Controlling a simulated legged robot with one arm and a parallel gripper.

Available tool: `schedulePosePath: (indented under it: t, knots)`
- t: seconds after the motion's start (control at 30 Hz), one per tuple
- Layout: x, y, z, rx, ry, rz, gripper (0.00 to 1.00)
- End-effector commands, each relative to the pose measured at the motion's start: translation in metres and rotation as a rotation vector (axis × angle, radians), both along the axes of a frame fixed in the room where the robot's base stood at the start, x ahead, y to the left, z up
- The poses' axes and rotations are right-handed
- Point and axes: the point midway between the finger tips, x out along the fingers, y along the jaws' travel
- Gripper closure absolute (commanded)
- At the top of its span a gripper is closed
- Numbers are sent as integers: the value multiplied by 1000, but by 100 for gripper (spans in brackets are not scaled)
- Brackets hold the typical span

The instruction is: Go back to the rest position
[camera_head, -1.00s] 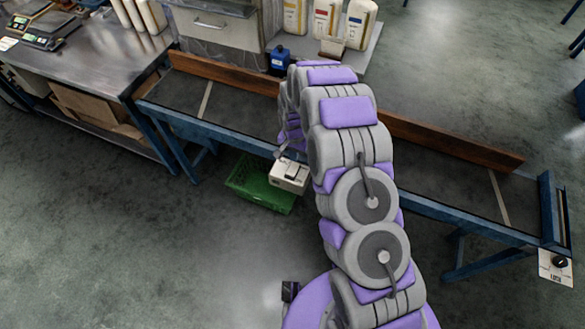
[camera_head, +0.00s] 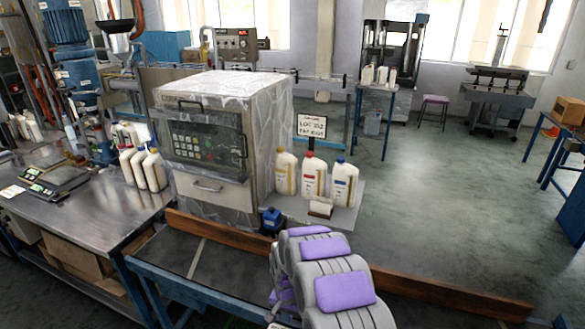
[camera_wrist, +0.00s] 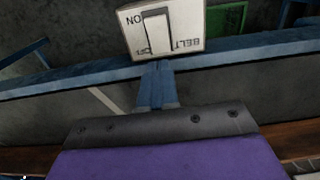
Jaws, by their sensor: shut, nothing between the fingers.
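In the wrist view my gripper (camera_wrist: 157,68) shows as two narrow blue fingers lying side by side, shut and empty. They point at a white belt switch box (camera_wrist: 185,42) with a rocker and ON and BELT lettering, seen upside down. Whether the fingertips touch the box cannot be told. In the head view my purple and grey arm reaches over the conveyor (camera_head: 165,250) from the bottom.
A wooden guide rail (camera_head: 430,290) runs along the conveyor. A steel table (camera_head: 95,215) with a scale is at left. Open floor (camera_head: 450,190) lies to the right.

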Motion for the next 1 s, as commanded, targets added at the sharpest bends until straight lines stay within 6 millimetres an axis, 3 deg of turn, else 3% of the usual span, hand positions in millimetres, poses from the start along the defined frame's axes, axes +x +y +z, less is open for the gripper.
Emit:
schedulePosePath:
  t: [0.2,0.47,0.7,1.0]
  knots:
    - [-13,-15,53,11,4,33,100]
    - [-58,-47,134,17,35,104,100]
    - [-112,-76,199,16,56,167,100]
    - [-194,-113,260,15,87,235,100]
